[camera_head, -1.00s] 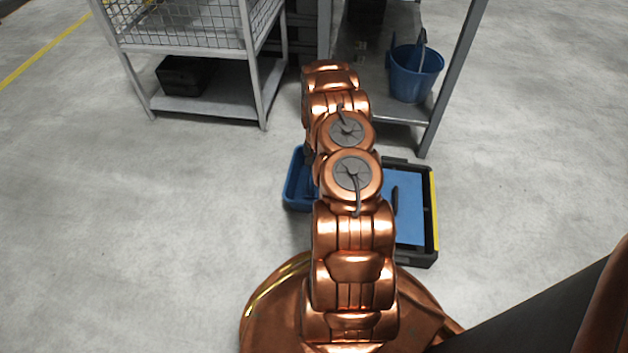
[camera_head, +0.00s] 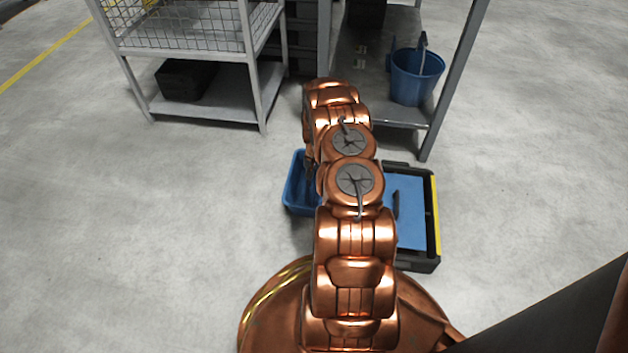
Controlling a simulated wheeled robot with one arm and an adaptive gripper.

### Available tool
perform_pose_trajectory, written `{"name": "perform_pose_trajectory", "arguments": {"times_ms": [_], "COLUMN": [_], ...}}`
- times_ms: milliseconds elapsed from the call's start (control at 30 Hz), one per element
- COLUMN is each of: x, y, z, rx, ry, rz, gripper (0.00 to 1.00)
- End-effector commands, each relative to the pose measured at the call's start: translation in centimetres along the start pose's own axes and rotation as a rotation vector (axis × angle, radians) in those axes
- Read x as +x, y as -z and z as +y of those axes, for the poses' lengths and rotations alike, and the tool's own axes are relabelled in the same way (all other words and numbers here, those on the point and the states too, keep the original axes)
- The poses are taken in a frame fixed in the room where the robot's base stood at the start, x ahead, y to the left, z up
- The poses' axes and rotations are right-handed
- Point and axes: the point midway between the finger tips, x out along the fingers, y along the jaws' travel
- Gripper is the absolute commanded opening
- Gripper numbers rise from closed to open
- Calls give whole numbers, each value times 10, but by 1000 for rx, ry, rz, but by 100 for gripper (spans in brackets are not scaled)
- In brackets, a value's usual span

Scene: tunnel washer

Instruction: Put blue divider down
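A flat blue panel with a dark handle, which looks like the blue divider (camera_head: 411,217), lies flat in a black crate (camera_head: 434,262) with a yellow right edge, right of my arm. My arm covers the crate's left part. A blue bin (camera_head: 295,197) stands on the floor just left of the arm, partly hidden by it. My gripper is hidden behind the arm, apart from perhaps a small dark part at the bin's edge. Whether it is open or holds anything does not show.
A grey shelf rack with a wire basket (camera_head: 190,32) stands at the back left, a black box (camera_head: 186,78) on its lower shelf. At the back right a blue bucket (camera_head: 415,78) stands on a low grey shelf (camera_head: 398,123). Floor at left and right is clear.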

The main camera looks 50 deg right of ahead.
Motion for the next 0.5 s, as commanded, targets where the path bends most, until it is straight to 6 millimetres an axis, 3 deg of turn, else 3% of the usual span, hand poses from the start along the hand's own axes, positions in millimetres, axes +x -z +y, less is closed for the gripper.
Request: {"name": "perform_pose_trajectory", "arguments": {"times_ms": [100,500], "x": [0,-2], "y": [0,0], "z": [0,0], "rx": [0,0], "ry": [0,0], "rz": [0,0], "gripper": [35,35]}}
